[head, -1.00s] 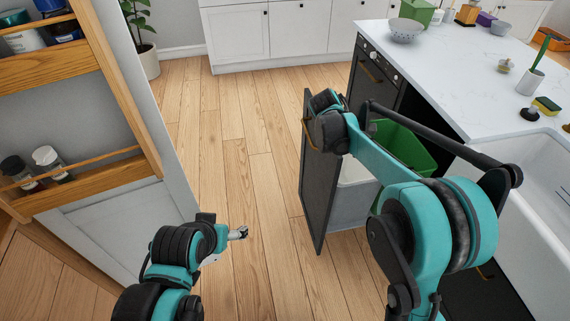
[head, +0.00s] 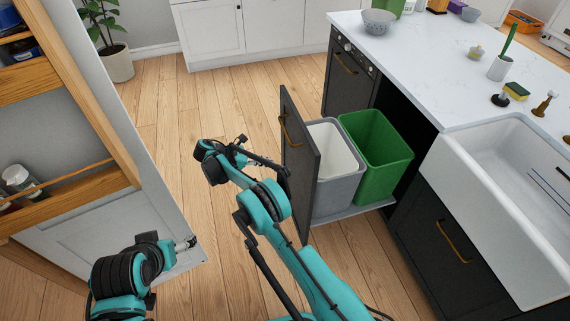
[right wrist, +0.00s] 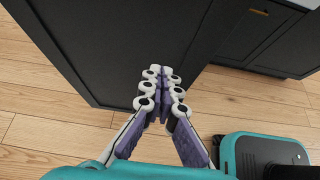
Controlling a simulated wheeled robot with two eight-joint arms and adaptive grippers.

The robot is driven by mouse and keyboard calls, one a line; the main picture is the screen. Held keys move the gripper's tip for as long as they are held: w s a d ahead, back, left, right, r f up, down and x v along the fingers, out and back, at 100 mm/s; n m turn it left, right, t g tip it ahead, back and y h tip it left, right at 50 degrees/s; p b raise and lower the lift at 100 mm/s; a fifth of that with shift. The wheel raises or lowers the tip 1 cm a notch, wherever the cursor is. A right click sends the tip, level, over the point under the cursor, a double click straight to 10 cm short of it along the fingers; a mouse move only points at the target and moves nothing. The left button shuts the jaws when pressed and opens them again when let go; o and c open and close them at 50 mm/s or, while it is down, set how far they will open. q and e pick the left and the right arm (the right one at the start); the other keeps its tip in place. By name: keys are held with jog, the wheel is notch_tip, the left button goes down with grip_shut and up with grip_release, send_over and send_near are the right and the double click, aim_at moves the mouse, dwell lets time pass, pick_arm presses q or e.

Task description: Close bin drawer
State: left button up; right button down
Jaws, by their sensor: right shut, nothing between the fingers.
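My right gripper (head: 240,146) is in front of the panel, on the handle side, apart from the handle. In the right wrist view its fingers (right wrist: 162,72) are together and empty, with a dark panel close beyond them. My left gripper (head: 190,242) is low at the left, beside the white door; its fingers are too small to judge.
The island's white countertop (head: 420,70) and sink (head: 500,165) are on the right. A white door with wooden racks (head: 95,185) stands at the left. A potted plant (head: 115,60) is at the back. The wooden floor (head: 190,130) between is clear.

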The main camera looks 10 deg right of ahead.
jog(key=f, duration=0.1)
jog(key=b, duration=0.3)
send_near(303, 167)
notch_tip(303, 167, down, 4)
jog(key=d, duration=0.1)
jog(key=d+b, duration=0.1)
jog(key=d, duration=0.2)
jog(key=shift+w+d+r, duration=0.1)
jog(key=shift+w+d, duration=0.15)
jog(key=shift+w, duration=0.05)
jog(key=shift+d+b, duration=0.35)
jog(key=shift+d, duration=0.05)
jog(key=shift+r, duration=0.1)
jog(key=shift+d, duration=0.15)
